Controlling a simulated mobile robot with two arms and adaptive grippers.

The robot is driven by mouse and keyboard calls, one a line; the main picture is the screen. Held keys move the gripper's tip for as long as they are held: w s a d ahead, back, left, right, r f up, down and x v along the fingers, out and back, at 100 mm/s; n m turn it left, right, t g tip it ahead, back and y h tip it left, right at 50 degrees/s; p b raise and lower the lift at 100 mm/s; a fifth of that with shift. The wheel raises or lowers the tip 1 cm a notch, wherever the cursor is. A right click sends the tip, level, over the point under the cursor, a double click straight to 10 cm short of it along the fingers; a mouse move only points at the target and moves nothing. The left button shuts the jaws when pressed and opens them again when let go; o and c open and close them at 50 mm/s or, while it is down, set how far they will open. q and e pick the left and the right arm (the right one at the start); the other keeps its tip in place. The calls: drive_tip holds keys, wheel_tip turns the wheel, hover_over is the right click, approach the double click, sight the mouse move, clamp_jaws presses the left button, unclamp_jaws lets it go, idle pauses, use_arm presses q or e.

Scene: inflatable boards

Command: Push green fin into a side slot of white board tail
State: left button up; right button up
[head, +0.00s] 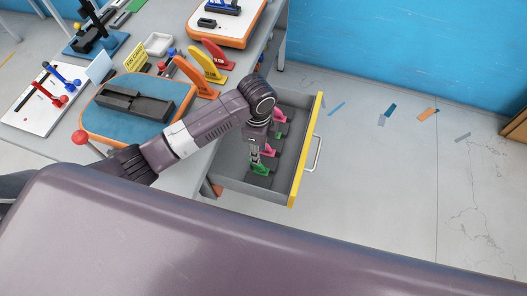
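A green fin (261,169) stands on a dark base at the near end of the open drawer (233,172). My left arm reaches in from the left over the table. Its gripper (256,161) points down into the drawer, right at the green fin. The fingers are small here, and I cannot tell whether they are closed on it. A second green fin (281,134) is farther back in the drawer. A white board with an orange rim (231,31) lies at the back of the table; its side slots cannot be made out. My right gripper is not in view.
Pink fins (268,150) also stand in the drawer, close to the gripper. The drawer has a yellow front (306,150). Red, yellow and orange fins (207,64) stand on the table beside a blue board (169,89). The floor to the right is mostly clear.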

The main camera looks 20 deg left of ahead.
sight(258, 167)
use_arm(q)
drive_tip(key=f, duration=0.3)
drive_tip(key=s+f+p, duration=0.1)
drive_tip(key=f, duration=0.3)
drive_tip(key=shift+s+f, duration=0.15)
drive_tip(key=shift+s, duration=0.05)
clamp_jaws()
